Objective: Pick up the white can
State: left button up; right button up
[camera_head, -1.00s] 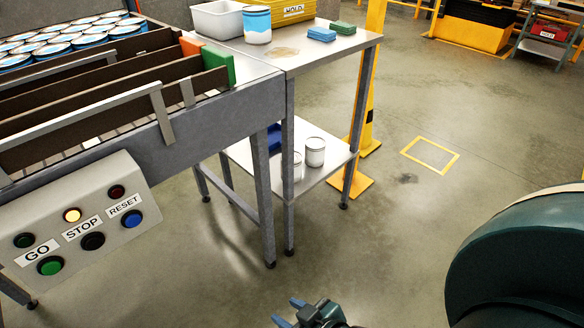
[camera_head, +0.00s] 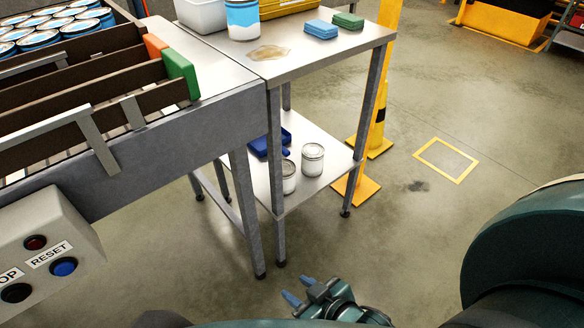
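Two white cans stand upright on the lower shelf (camera_head: 312,192) of the side table. One white can (camera_head: 313,160) is toward the back right; the other white can (camera_head: 289,178) is nearer and further left, close to a table leg. A can with a blue and white label (camera_head: 243,20) stands on the table top. My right gripper (camera_head: 298,290) is at the bottom middle, in front of and below the shelf in the picture, with its two blue fingertips apart and nothing between them. My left gripper does not show.
A blue bin (camera_head: 268,143) lies on the lower shelf beside the cans. Table legs (camera_head: 276,185) frame the shelf. A yellow post (camera_head: 380,110) stands to its right. The roller conveyor (camera_head: 150,150) with its button panel (camera_head: 50,250) fills the left. Open floor lies at right.

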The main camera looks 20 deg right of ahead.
aim_at(290, 166)
jog(key=i+l, duration=0.2)
jog(key=l, duration=0.2)
jog(key=i+l, duration=0.15)
jog(key=l, duration=0.2)
jog(key=i+l, duration=0.2)
jog(key=l, duration=0.2)
jog(key=i+l, duration=0.15)
jog(key=l, duration=0.25)
jog(key=i+l, duration=0.2)
jog(key=l, duration=0.2)
jog(key=i+l, duration=0.15)
jog(key=l, duration=0.2)
jog(key=i+l, duration=0.2)
jog(key=l, duration=0.2)
jog(key=i+l, duration=0.15)
jog(key=l, duration=0.25)
jog(key=i+u, duration=0.05)
